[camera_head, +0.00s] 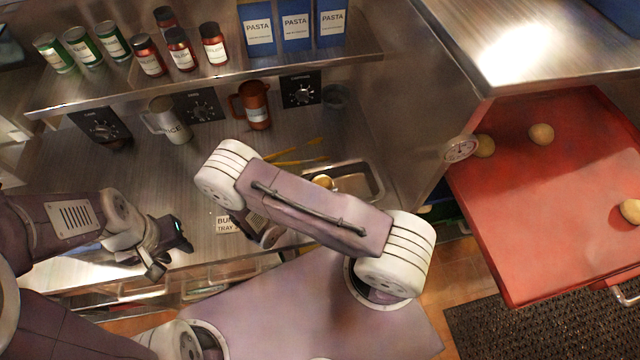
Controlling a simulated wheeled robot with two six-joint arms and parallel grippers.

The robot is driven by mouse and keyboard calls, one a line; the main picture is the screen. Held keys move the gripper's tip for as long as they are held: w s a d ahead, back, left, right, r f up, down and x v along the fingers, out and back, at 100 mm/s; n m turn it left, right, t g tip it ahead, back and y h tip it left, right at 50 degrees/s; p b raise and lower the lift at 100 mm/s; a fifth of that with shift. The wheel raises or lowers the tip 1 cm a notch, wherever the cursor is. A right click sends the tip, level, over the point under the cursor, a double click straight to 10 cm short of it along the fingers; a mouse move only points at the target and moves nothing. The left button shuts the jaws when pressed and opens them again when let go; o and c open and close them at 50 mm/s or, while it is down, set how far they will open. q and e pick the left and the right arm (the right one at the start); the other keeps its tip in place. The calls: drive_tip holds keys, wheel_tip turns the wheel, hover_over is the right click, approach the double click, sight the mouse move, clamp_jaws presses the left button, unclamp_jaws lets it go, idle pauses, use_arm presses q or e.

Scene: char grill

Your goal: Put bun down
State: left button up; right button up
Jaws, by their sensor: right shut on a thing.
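A pale round bun (323,182) shows at the near left part of a metal tray (372,180) sunk in the steel counter, just above my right arm's edge. My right gripper (271,237) shows only at its wrist; its jaws are hidden behind my own arm link, shut on a bun. Whether the visible bun touches the tray floor cannot be told. A label reading "BUN TRAY" (228,225) is partly covered by my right arm. My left gripper (172,255) is open and empty above the counter's front left part.
A red surface (500,240) at the right holds several buns, one of them at its far middle (541,134). A shelf (120,84) carries jars, cans and blue pasta boxes. A white pitcher (168,122) and brown pitcher (255,106) stand behind. Yellow utensils (290,160) lie left of the tray.

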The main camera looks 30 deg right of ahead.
drive_tip(key=shift+f+b, duration=0.65)
drive_tip(key=o, duration=1.3)
drive_tip(key=shift+o, duration=0.2)
drive_tip(key=shift+r, duration=0.15)
